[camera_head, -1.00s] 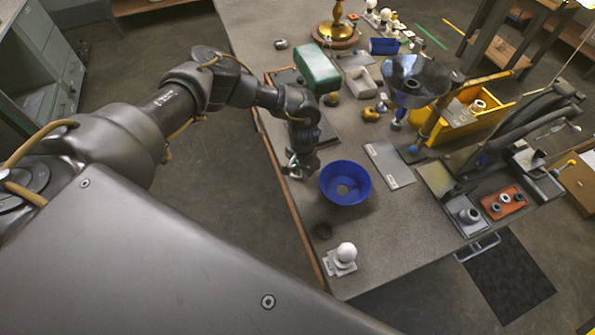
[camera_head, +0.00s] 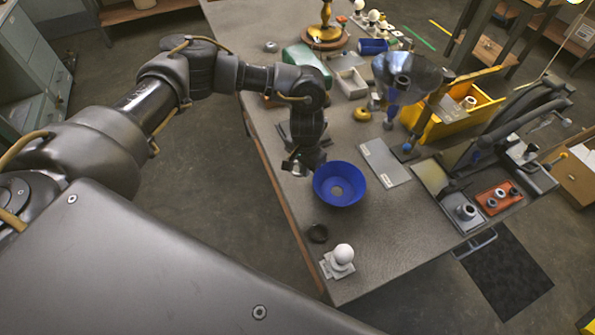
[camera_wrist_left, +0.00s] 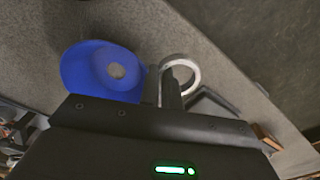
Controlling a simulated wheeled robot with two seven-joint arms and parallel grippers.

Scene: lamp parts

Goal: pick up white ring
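The white ring (camera_wrist_left: 195,75) shows in the left wrist view, just right of the blue bowl. My left gripper (camera_wrist_left: 164,78) is at the ring's left side. Its two dark fingers are close together, with a pale strip between them that appears to be part of the ring. I cannot tell whether they press on it or whether it is off the table. In the head view my left gripper (camera_head: 297,165) points down at the table's left edge, beside the blue bowl (camera_head: 323,198), and the ring is mostly hidden. My right gripper is not clearly visible.
A grey plate (camera_head: 385,162) is right of the bowl. A green box (camera_head: 305,62) and a yellow bin (camera_head: 470,105) stand farther back. Bare tabletop lies in front.

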